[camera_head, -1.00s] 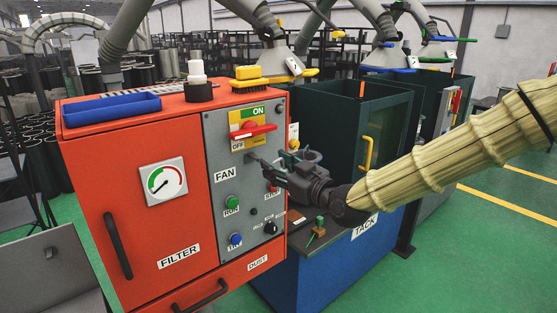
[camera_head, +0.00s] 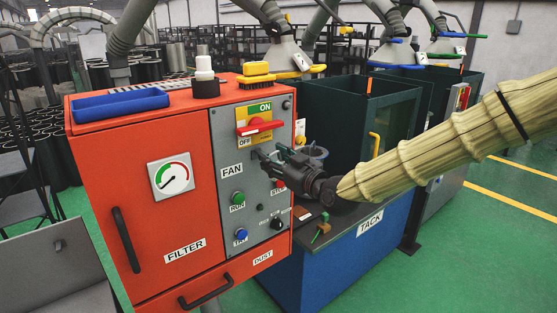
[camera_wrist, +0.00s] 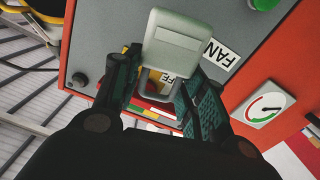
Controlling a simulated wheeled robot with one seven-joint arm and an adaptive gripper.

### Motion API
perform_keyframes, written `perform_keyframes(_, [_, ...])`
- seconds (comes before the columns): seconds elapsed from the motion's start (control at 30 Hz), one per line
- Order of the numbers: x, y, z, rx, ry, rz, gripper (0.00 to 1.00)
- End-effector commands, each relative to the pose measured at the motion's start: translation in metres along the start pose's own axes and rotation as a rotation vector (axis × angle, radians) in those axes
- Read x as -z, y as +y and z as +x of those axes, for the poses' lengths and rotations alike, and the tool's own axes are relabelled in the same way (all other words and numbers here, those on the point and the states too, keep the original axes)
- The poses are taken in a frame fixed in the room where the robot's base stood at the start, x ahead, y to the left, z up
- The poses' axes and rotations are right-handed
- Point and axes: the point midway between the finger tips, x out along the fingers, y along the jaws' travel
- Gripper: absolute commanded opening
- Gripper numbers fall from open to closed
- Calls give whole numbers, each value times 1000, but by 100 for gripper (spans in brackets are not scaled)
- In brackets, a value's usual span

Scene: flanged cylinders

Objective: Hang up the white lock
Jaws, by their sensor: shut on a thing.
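The white lock (camera_wrist: 185,42) shows large in the wrist view, a pale block with a pale shackle (camera_wrist: 146,84) extending below it in the picture. My gripper (camera_wrist: 158,75) has a dark finger on each side of it and is shut on it. In the head view my gripper (camera_head: 268,156) is in front of the grey control panel, just below the red ON/OFF switch handle (camera_head: 258,127) on its yellow plate. I cannot make out the lock clearly there. In the wrist view, part of the switch plate (camera_wrist: 160,105) shows behind the shackle.
The panel sits on a red filter cabinet (camera_head: 150,240) with a gauge (camera_head: 171,174). A blue tray (camera_head: 121,104), a black-and-white knob (camera_head: 205,78) and a yellow brush (camera_head: 257,77) lie on top. A blue TACK bench (camera_head: 335,265) stands right.

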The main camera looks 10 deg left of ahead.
Motion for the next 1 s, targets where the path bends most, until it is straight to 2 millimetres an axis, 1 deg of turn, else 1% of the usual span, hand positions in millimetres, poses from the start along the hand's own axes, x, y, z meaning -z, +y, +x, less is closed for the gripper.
perform_keyframes(0.2, [0,0,10,0,0,-1,15])
perform_keyframes(0.47, [0,0,9,0,1,-1,15])
perform_keyframes(1.0, [0,-1,17,0,1,-1,15])
